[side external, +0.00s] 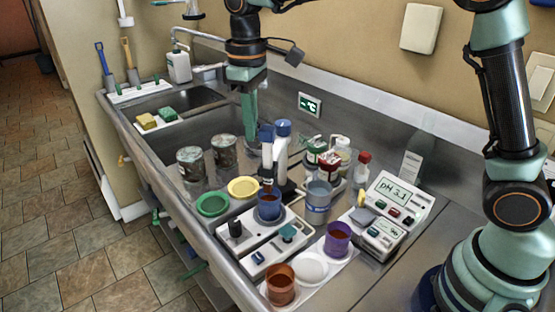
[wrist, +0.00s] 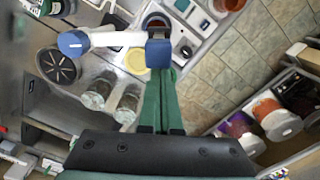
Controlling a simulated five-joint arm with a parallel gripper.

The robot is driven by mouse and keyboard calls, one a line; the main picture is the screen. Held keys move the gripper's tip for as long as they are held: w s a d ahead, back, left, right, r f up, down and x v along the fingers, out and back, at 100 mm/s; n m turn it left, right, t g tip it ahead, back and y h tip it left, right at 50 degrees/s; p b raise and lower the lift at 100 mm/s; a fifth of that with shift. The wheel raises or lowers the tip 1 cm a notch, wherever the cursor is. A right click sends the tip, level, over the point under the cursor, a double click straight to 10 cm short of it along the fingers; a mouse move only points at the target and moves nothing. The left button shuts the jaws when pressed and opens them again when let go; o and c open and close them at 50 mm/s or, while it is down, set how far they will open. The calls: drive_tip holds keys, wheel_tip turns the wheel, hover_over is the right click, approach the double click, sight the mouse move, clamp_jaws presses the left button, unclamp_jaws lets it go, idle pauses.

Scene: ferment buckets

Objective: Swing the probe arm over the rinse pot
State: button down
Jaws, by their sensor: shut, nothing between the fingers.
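The probe arm (side external: 267,133) has blue ends and a white post (side external: 281,152) on a dark base. Its probe hangs over a blue cup (side external: 269,206) of brown liquid. In the wrist view the white bar (wrist: 110,40) runs from a round blue cap to a square blue head. My gripper (side external: 250,137) is shut and empty, with green fingers pointing down just left of the blue head. The fingers (wrist: 159,75) sit against or close to that head; contact cannot be told. A grey-blue labelled pot (side external: 318,202), possibly the rinse pot, stands right of the post.
Two patterned jars (side external: 190,163) stand left, with green (side external: 212,204) and yellow (side external: 243,187) dishes in front. A pH meter (side external: 393,200) reads 3.1. Purple (side external: 337,238) and orange (side external: 280,284) cups stand at the front. Bottles (side external: 330,160) crowd behind the pot.

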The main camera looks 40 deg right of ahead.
drive_tip(key=shift+s+d, duration=0.25)
drive_tip(key=shift+s, duration=0.3)
drive_tip(key=shift+s+d, duration=0.25)
drive_tip(key=shift+s, duration=0.3)
drive_tip(key=shift+s+d, duration=1.05)
drive_tip(key=shift+s, duration=0.2)
drive_tip(key=shift+s+d, duration=1)
drive_tip(key=shift+d, duration=0.3)
